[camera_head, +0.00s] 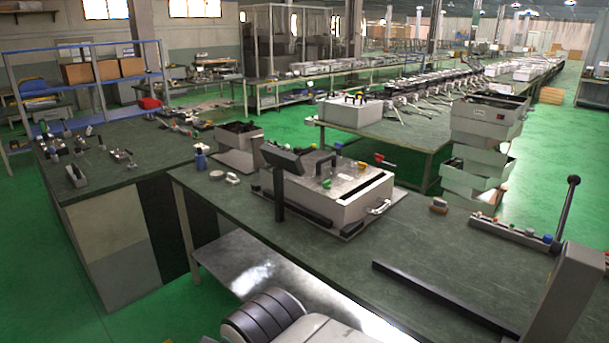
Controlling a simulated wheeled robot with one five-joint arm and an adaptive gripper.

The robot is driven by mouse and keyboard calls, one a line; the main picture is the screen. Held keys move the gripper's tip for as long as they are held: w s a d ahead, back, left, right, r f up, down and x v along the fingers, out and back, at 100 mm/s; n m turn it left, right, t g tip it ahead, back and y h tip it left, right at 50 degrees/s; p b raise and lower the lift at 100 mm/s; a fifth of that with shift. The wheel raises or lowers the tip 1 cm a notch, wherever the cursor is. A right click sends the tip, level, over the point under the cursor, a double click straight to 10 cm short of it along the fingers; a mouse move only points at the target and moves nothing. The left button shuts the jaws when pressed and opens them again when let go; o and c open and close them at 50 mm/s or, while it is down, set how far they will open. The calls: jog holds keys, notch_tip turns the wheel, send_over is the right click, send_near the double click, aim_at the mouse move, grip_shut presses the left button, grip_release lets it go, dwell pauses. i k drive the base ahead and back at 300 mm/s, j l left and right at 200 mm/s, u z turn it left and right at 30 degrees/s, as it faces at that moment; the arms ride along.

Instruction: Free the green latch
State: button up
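A pale grey box-shaped fixture (311,208) stands on the dark green workbench, with a metallic top plate (313,172). A small green part (327,184), which looks like the green latch, sits on the top plate near its middle. It is too small to tell whether it is fastened or loose. A red-handled part (384,161), a blue knob (338,147) and a yellow part (362,165) are along the plate's far side. My gripper is not in view.
The workbench (400,262) has free room in front and to the right of the fixture. A dark post (279,195) stands at the fixture's left front. A long black bar (432,293) lies at front right, near a tall lever (568,205). Stacked grey bins (483,155) stand behind.

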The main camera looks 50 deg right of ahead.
aim_at(325, 185)
jog(key=i+z, duration=0.1)
jog(key=i, duration=0.6)
jog(key=i+z, duration=0.2)
jog(key=z, duration=0.15)
jog(key=i+j+z, duration=0.15)
jog(key=z, duration=0.2)
jog(key=i+j+z, duration=0.2)
jog(key=z, duration=0.2)
jog(key=i+z, duration=0.2)
jog(key=z, duration=0.15)
jog(key=i+j+z, duration=0.15)
jog(key=z, duration=0.2)
jog(key=i+j+z, duration=0.15)
jog(key=z, duration=0.2)
jog(key=i, duration=0.1)
